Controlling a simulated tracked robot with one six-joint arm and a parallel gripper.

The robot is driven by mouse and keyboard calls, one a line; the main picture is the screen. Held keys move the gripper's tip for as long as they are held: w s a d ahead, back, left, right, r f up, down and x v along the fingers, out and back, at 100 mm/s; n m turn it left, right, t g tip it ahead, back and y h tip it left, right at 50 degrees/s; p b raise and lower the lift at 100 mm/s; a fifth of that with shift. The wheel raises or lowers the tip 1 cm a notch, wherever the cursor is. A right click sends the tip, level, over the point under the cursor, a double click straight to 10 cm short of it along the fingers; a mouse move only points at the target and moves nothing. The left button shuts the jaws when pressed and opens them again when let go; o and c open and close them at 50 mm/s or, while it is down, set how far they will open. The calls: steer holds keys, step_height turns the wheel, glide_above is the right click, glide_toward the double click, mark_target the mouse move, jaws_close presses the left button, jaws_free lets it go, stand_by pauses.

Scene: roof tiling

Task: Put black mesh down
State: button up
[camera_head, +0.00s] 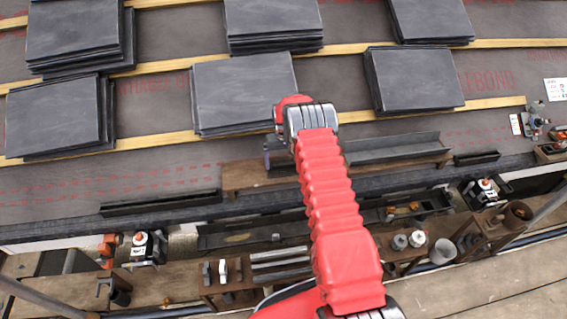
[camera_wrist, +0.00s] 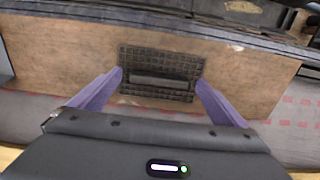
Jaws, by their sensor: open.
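The black mesh (camera_wrist: 160,60), a dark rectangular grid with a raised bar in its middle, lies on a brown wooden board (camera_wrist: 60,65) in the wrist view. My gripper (camera_wrist: 160,79) is open, with one purple finger at each side of the mesh. Whether the fingers touch the mesh is unclear. The mesh is hidden there.
Stacks of slate tiles (camera_head: 243,92) lie on yellow battens (camera_head: 150,140) beyond the board. A dark metal channel (camera_head: 395,148) rests on the board's right part. A cluttered bench (camera_head: 190,285) with tools and cups runs along the near side.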

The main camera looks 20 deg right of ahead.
step_height(320, 180, up, 11)
steer(key=shift+r, duration=0.2)
stand_by(0.3)
stand_by(0.4)
step_height(320, 180, up, 18)
steer(key=t, duration=0.1)
glide_above(283, 165)
steer(key=s+a, duration=0.4)
steer(key=s+a+r+n+t, duration=0.15)
steer(key=s+a+r, duration=0.25)
steer(key=s+r, duration=0.7)
steer(key=s+a+r+t, duration=0.1)
steer(key=s+a+r, duration=0.1)
steer(key=s+r, duration=0.3)
steer(key=s+a+r+t, duration=0.1)
steer(key=s+a+r, duration=0.15)
steer(key=s, duration=0.45)
steer(key=s+a+f+t, duration=0.1)
steer(key=s+a, duration=0.1)
steer(key=s, duration=1.3)
steer(key=shift+s+f+n, duration=0.15)
steer(key=shift+s+n, duration=0.2)
steer(key=shift+c, duration=0.4)
